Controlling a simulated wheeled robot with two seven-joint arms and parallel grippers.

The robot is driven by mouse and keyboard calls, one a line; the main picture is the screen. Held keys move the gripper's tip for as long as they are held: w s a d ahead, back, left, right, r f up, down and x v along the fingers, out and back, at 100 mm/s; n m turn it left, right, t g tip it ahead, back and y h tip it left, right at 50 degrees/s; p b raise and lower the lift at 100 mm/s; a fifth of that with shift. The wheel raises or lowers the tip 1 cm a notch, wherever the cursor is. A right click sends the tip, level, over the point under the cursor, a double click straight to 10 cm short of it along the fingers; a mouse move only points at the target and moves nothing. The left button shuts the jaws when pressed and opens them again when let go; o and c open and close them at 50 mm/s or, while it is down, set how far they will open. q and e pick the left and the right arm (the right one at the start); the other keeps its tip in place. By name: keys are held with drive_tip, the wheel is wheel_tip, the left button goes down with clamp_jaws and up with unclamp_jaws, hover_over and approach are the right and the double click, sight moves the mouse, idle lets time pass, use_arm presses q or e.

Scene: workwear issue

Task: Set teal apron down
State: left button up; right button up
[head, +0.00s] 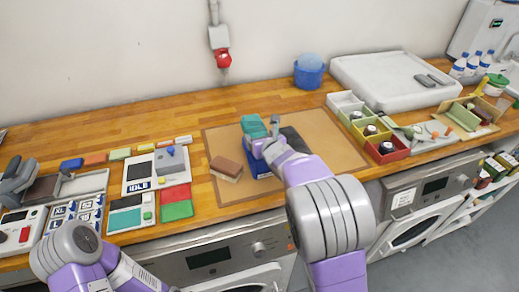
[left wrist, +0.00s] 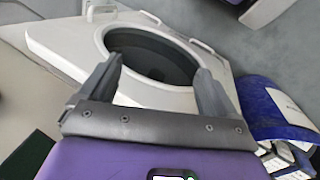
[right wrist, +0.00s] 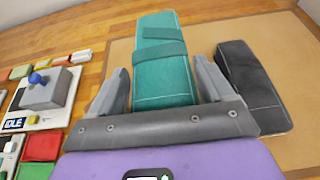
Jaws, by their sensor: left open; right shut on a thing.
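The teal apron (head: 254,124) is a folded bundle over the tan mat (head: 322,128) on the wooden counter. My right gripper (head: 268,138) is shut on it. In the right wrist view the teal apron (right wrist: 163,45) stretches out between and beyond the fingers of that gripper (right wrist: 162,70). Whether it touches anything below cannot be told. A blue item (head: 257,165) shows just below it, partly hidden by my right arm. A black folded item (right wrist: 250,85) lies on the mat to its right. My left gripper (left wrist: 158,70) is open and empty, low in front of the counter.
A brown brush-like block (head: 226,168) lies at the mat's left edge. Green, yellow and red bins (head: 388,150) stand right of the mat. A blue bucket (head: 309,72) stands behind. A panel with a joystick (head: 155,170) is to the left. The mat's right part is bare.

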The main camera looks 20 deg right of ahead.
wheel_tip(320, 180, down, 5)
drive_tip(key=shift+w+f+b, duration=0.1)
drive_tip(key=shift+b, duration=0.6)
drive_tip(key=o, duration=1.1)
drive_tip(key=p+v, duration=0.3)
drive_tip(key=v, duration=0.9)
drive_tip(key=shift+p, duration=0.4)
